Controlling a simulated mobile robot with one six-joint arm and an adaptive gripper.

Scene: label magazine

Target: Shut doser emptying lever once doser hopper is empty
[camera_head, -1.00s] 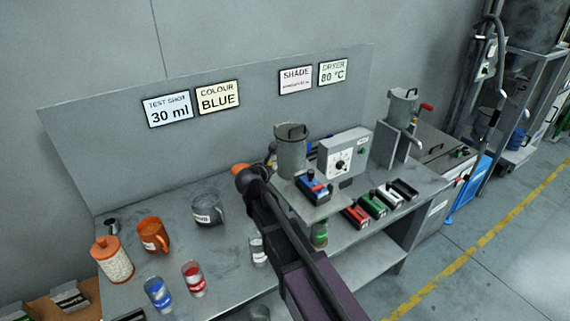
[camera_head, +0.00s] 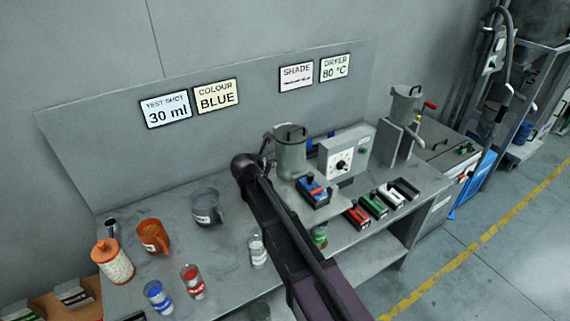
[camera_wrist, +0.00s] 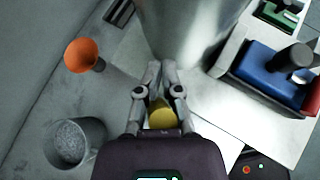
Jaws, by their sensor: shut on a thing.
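The doser hopper (camera_head: 290,155) is a grey metal cylinder with a dark handle on top, upright on the bench stand. Its inside does not show, so I cannot tell whether it is empty. In the wrist view its side (camera_wrist: 190,28) rises just beyond my gripper (camera_wrist: 158,80). My fingers are closed around a yellow grip (camera_wrist: 161,114) by the hopper, which appears to be the doser emptying lever. Its exact angle is hidden by the fingers. In the head view my arm covers the gripper and the lever.
A control box (camera_head: 344,156) stands right of the hopper. A blue module (camera_head: 313,190) sits in front of it, with several coloured modules nearby. A grey jug (camera_head: 205,206) and an orange jug (camera_head: 152,236) stand left. An orange cup-like thing (camera_wrist: 82,55) lies left of the hopper.

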